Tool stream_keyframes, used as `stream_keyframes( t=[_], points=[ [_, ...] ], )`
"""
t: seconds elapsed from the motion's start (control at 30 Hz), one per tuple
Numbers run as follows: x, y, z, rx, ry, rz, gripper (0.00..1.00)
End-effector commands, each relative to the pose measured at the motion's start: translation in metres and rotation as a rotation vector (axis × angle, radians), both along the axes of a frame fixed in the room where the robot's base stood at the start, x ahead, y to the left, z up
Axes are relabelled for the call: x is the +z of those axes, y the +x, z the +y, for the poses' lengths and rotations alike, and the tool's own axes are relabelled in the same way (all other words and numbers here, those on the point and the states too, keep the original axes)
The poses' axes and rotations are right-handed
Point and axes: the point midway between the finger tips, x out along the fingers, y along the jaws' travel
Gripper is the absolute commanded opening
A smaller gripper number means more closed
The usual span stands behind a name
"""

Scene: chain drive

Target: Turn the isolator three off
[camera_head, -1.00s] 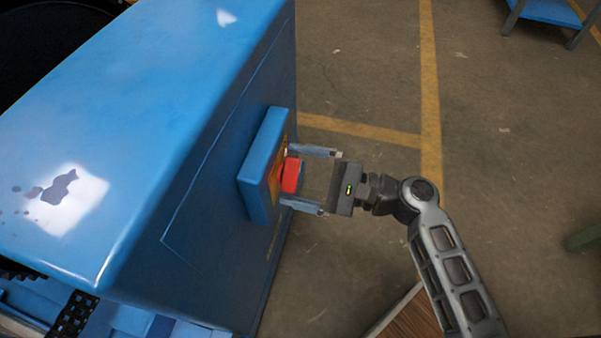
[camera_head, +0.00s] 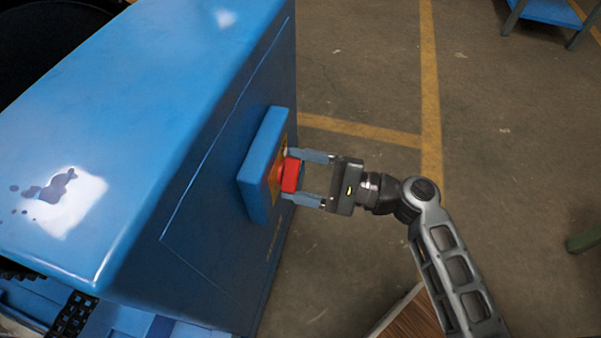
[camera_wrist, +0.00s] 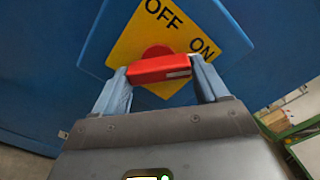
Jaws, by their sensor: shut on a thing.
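The isolator is a blue box (camera_head: 258,185) on the side of a large blue cabinet, with a red handle (camera_head: 291,175) on its front. In the wrist view its yellow plate (camera_wrist: 133,45) reads OFF at the top and ON at the upper right. The red handle (camera_wrist: 160,68) lies nearly level across the wrist picture, with a pale mark at its right end, below ON. My gripper (camera_head: 293,177) faces the plate from the right in the head view. Its fingers are shut on the two ends of the handle. No number shows on the isolator.
The large blue cabinet (camera_head: 150,130) fills the left of the head view. Open concrete floor (camera_head: 360,80) with yellow lines lies to the right. A blue-topped table (camera_head: 548,12) stands at the far upper right. A brown wooden surface (camera_head: 410,318) shows at the bottom.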

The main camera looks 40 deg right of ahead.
Motion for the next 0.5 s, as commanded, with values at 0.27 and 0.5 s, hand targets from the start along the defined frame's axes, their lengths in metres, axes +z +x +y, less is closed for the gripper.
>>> stream_keyframes(
  t=[0.27,0.5],
  points=[
    [-0.0017,0.0000,-0.0002,0.001,-0.168,-0.121,0.43],
    [-0.0016,0.0003,-0.0009,0.001,-0.353,-0.256,0.43]
  ],
)
